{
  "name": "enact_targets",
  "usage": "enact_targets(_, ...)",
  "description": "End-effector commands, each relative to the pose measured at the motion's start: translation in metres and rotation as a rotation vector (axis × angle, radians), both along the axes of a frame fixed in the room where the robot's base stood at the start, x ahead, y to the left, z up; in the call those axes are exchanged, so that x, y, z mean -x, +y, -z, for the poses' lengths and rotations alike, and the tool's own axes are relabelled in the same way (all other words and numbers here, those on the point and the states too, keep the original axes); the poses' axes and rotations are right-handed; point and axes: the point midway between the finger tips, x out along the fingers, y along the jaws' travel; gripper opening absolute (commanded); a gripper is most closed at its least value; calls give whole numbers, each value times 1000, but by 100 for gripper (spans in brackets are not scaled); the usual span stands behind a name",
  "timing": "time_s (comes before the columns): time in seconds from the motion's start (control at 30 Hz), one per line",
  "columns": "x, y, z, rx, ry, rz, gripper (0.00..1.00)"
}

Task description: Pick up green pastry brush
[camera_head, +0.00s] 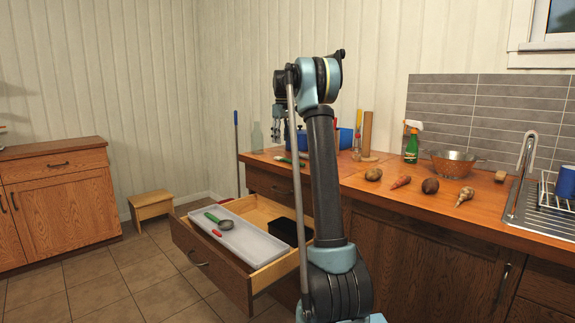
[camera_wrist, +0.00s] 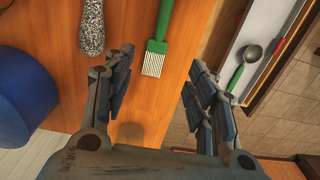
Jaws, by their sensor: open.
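The green pastry brush (camera_wrist: 159,40) lies on the wooden counter in the wrist view, its pale bristle end toward me and its green handle running up out of the frame. In the head view, a green and white item that looks like it (camera_head: 291,161) lies near the counter's left end. My gripper (camera_wrist: 157,76) is open and empty. Its two fingers spread to either side of the bristle end in the wrist view, apart from the brush. In the head view my gripper (camera_head: 281,139) hangs above the counter, fingers down, partly behind my arm.
An open drawer (camera_head: 208,272) holds a white tray (camera_head: 254,245) with a green-handled ladle (camera_head: 221,223). A speckled metal tool (camera_wrist: 91,28) lies left of the brush, and a blue round container (camera_wrist: 24,86) stands further left. A clear bottle (camera_head: 257,139) stands near the counter's left end.

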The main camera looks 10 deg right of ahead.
Motion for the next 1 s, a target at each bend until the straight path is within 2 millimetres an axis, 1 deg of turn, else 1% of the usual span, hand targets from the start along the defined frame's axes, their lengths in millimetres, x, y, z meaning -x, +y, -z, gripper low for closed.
enact_targets(0.03,0,0,8,0,0,0,52)
enact_targets(0.1,0,0,19,0,0,0,52)
enact_targets(0.2,0,0,30,0,0,0,52)
enact_targets(0.47,-1,-1,45,0,0,0,52)
enact_targets(0.7,-2,-5,77,0,0,0,52)
enact_targets(0.8,-2,-5,86,0,0,0,52)
enact_targets(1.0,-2,-5,91,0,0,0,52)
